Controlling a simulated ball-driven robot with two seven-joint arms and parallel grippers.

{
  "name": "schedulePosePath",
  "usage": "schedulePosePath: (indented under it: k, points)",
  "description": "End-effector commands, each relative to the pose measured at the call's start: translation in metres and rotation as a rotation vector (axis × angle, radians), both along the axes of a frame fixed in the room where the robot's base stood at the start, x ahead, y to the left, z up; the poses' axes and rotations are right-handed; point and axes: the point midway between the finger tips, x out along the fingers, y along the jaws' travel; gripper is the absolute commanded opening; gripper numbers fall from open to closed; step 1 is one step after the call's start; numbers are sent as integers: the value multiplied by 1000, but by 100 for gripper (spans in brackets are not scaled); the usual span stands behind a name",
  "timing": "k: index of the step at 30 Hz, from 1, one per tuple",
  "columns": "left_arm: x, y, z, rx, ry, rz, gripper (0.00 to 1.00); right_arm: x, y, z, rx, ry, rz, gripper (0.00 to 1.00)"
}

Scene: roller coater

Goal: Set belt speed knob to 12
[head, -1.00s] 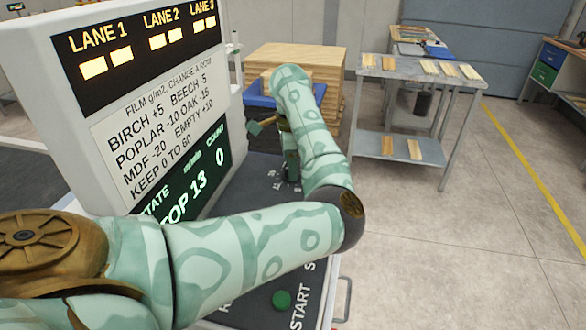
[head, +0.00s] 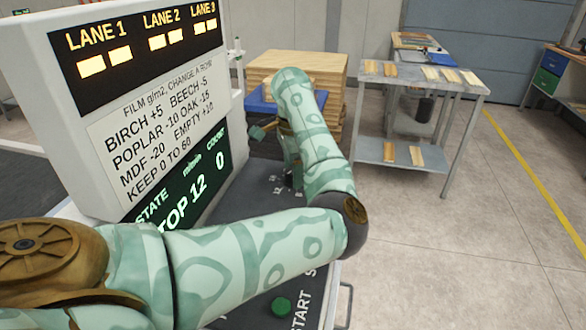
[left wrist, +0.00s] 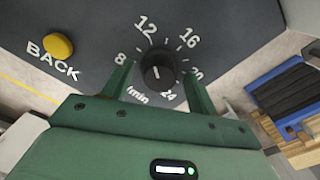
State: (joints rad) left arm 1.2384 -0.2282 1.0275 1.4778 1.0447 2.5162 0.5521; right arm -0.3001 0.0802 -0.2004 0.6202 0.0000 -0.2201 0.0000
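The belt speed knob (left wrist: 153,60) is a round black dial on the dark panel in the left wrist view, ringed by white numbers from 8 to 24. My left gripper (left wrist: 158,68) has one finger on each side of the knob, with visible gaps, so it is open around or just above it. In the head view my arm mostly hides the left gripper (head: 291,172) and the knob. The green display (head: 181,195) reads "TOP 12", partly cut by my arm, with count 0. My right gripper is out of view.
A yellow BACK button (left wrist: 58,46) lies left of the knob, and a green button (head: 281,306) is near the panel's front. A white sign housing (head: 50,125) rises at left. Stacked boards (head: 318,66) and a metal table (head: 385,152) stand beyond. The floor at right is clear.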

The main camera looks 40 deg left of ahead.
Motion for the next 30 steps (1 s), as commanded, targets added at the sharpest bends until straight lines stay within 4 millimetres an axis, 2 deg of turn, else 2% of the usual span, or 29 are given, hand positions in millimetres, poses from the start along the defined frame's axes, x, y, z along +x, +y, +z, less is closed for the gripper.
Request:
schedulePosePath:
  k: [7,11,14,24,30]
  points:
    - [0,0,0,-1,1,0,58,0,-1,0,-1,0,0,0]
    - [0,0,10,-2,-1,0,58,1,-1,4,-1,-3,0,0]
    - [0,-1,29,-2,-5,-1,58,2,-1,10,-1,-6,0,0]
    - [1,0,121,-2,-5,-2,58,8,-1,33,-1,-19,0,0]
    - [0,0,154,-2,-1,-1,58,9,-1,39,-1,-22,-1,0]
